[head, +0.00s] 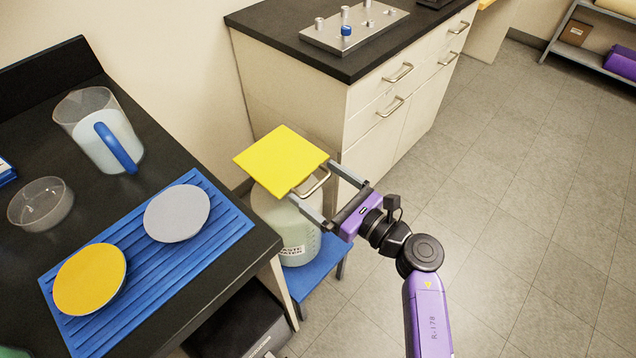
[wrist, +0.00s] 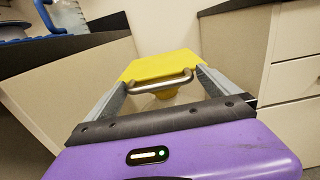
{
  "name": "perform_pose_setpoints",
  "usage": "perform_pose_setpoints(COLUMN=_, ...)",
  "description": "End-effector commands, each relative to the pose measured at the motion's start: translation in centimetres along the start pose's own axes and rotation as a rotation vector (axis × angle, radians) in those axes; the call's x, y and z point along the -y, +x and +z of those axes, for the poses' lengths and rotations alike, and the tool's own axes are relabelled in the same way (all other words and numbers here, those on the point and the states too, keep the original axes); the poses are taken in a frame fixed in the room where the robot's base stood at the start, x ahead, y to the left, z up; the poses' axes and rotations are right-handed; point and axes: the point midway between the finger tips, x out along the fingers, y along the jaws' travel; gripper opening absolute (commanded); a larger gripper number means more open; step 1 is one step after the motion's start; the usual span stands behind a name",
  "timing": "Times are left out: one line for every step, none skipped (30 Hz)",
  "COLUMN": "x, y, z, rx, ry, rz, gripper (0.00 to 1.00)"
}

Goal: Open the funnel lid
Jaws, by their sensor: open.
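The yellow square funnel lid (head: 279,158) lies over the top of a whitish waste-water container (head: 296,228) and looks shut. A metal bar handle (head: 316,187) sticks out from the lid's near edge. In the wrist view the lid (wrist: 165,65) is straight ahead, with the handle (wrist: 160,84) across its front and part of the yellow funnel (wrist: 158,98) below. My gripper (head: 312,180) is open, its two fingers on either side of the handle. The handle lies between the fingers; I cannot tell whether either touches it. The lid hides most of the funnel.
The container stands on a blue stand (head: 318,270) between the black bench (head: 215,283) at left and the cabinet (head: 385,135) behind. The bench holds a blue ribbed mat (head: 180,235), a pitcher (head: 98,130) and a bowl (head: 40,203). The floor at right is clear.

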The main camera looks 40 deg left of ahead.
Motion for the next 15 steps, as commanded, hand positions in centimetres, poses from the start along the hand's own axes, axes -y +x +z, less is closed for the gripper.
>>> perform_pose_setpoints(x=-0.03, y=0.31, z=-0.06, rx=-0.001, ry=0.001, rz=0.000, gripper=1.00)
perform_pose_setpoints(x=-0.01, y=0.40, z=-0.06, rx=-0.001, ry=0.001, rz=-0.001, gripper=1.00)
perform_pose_setpoints(x=0.01, y=0.48, z=-0.06, rx=0.000, ry=0.002, rz=-0.001, gripper=1.00)
perform_pose_setpoints(x=0.02, y=0.52, z=-0.05, rx=0.000, ry=0.002, rz=-0.002, gripper=1.00)
perform_pose_setpoints(x=0.02, y=0.54, z=-0.04, rx=0.000, ry=0.002, rz=-0.002, gripper=1.00)
perform_pose_setpoints(x=0.02, y=0.54, z=-0.03, rx=0.000, ry=0.002, rz=-0.002, gripper=1.00)
perform_pose_setpoints(x=0.03, y=0.54, z=-0.03, rx=0.000, ry=0.002, rz=-0.002, gripper=1.00)
perform_pose_setpoints(x=0.03, y=0.53, z=-0.03, rx=0.000, ry=0.002, rz=-0.002, gripper=1.00)
perform_pose_setpoints(x=0.02, y=0.53, z=-0.02, rx=0.000, ry=0.002, rz=-0.002, gripper=1.00)
perform_pose_setpoints(x=0.02, y=0.53, z=-0.02, rx=0.000, ry=0.002, rz=-0.002, gripper=1.00)
perform_pose_setpoints(x=0.02, y=0.52, z=-0.02, rx=0.000, ry=0.002, rz=-0.002, gripper=0.96)
perform_pose_setpoints(x=0.02, y=0.52, z=-0.02, rx=0.000, ry=0.002, rz=-0.002, gripper=0.88)
perform_pose_setpoints(x=0.02, y=0.52, z=-0.02, rx=0.000, ry=0.002, rz=-0.002, gripper=0.82)
perform_pose_setpoints(x=0.02, y=0.51, z=-0.02, rx=0.000, ry=0.002, rz=-0.002, gripper=0.76)
perform_pose_setpoints(x=0.02, y=0.51, z=-0.02, rx=0.000, ry=0.002, rz=-0.002, gripper=0.68)
